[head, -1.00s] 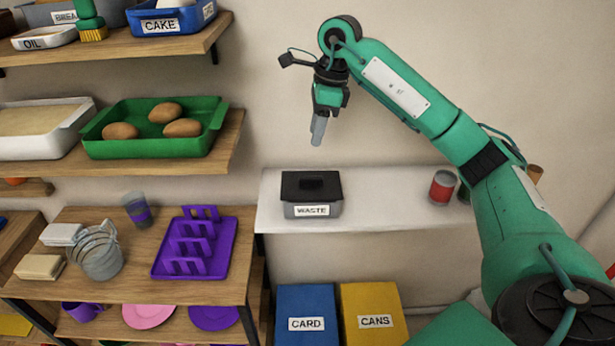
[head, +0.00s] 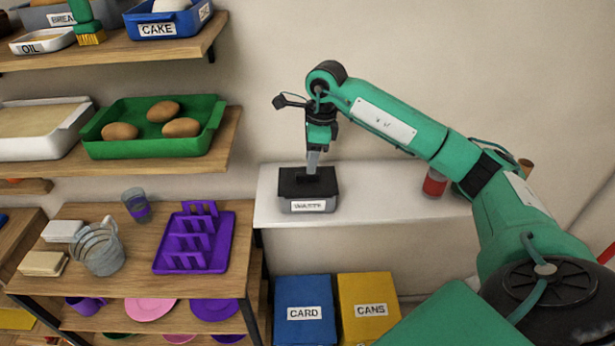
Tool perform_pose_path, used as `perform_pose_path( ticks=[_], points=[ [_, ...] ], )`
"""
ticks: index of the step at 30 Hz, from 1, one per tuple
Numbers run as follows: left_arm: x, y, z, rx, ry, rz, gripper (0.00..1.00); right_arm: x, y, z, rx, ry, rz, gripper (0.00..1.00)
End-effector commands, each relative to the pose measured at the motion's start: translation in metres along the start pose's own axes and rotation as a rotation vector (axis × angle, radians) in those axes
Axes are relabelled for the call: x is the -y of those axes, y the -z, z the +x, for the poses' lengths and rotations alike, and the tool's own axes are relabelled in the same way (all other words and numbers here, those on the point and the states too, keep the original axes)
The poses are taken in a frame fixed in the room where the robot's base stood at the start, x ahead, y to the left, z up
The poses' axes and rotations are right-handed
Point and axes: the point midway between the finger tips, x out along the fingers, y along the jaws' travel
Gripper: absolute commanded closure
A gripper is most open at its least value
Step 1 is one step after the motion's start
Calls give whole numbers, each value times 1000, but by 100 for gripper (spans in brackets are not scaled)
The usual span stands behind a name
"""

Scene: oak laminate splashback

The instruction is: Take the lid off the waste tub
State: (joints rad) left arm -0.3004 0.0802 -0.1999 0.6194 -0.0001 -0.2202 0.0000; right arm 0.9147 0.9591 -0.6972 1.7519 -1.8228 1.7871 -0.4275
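The waste tub (head: 310,206) is a grey box with a "WASTE" label on its front, standing on a white shelf. Its black lid (head: 296,188) sits on top, with a raised handle in the middle. My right gripper (head: 313,170) points straight down over the lid, its fingertips at or just above the handle. From this angle I cannot tell whether the fingers are apart or touching the handle. My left gripper is not in view.
A red can (head: 434,184) stands on the white shelf (head: 385,206) to the right, partly behind my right arm. A blue card bin (head: 303,290) and a yellow cans bin (head: 366,290) stand below. A wooden shelf with a purple rack (head: 168,257) is at left.

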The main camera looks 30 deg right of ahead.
Motion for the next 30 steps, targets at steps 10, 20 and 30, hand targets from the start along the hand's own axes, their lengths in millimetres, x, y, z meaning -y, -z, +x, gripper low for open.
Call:
perform_pose_path(
  ticks=[10,20,30],
  points=[
    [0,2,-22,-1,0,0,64,-2,-2,36,-1,-2,0,60],
    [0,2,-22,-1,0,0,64,-2,-2,38,0,-1,0,76],
    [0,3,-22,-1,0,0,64,-2,-2,38,0,0,0,100]
  ],
)
